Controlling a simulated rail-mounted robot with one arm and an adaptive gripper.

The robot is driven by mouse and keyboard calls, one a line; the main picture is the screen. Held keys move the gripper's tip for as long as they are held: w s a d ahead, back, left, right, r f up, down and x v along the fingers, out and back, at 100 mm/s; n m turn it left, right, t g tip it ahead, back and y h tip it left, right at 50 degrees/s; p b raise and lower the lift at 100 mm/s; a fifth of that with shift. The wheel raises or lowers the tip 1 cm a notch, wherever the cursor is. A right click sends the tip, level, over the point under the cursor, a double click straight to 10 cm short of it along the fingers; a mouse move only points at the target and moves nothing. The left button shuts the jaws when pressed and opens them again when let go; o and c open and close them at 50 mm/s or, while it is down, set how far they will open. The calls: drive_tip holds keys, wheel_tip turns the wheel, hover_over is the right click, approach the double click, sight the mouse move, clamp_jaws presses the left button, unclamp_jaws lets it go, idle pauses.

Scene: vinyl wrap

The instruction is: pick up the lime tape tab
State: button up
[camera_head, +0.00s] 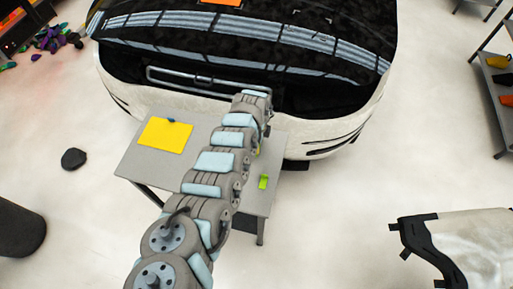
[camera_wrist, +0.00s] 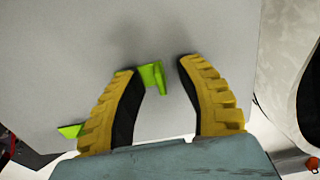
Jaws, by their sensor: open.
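In the wrist view, a lime tape tab (camera_wrist: 152,76) with an upright face shows between the fingertips of my gripper (camera_wrist: 157,67). A lime part reaches left, partly behind the left finger. My gripper is open, with yellow ribbed fingers and dark inner pads; the tab looks nearer the left fingertip, and I cannot tell whether they touch. Another lime piece (camera_wrist: 70,131) shows left of the left finger near the table's edge; I cannot tell whether the two are joined. In the head view, a lime piece (camera_head: 263,182) lies on the grey table right of my arm, which mostly hides my gripper.
The grey table (camera_head: 205,127) stands before a black and white car (camera_head: 330,110). A yellow sheet (camera_head: 165,136) with a small blue-green item on it lies at the table's left. A white panel on a dark frame (camera_head: 470,245) stands at lower right.

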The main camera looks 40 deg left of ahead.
clamp_jaws()
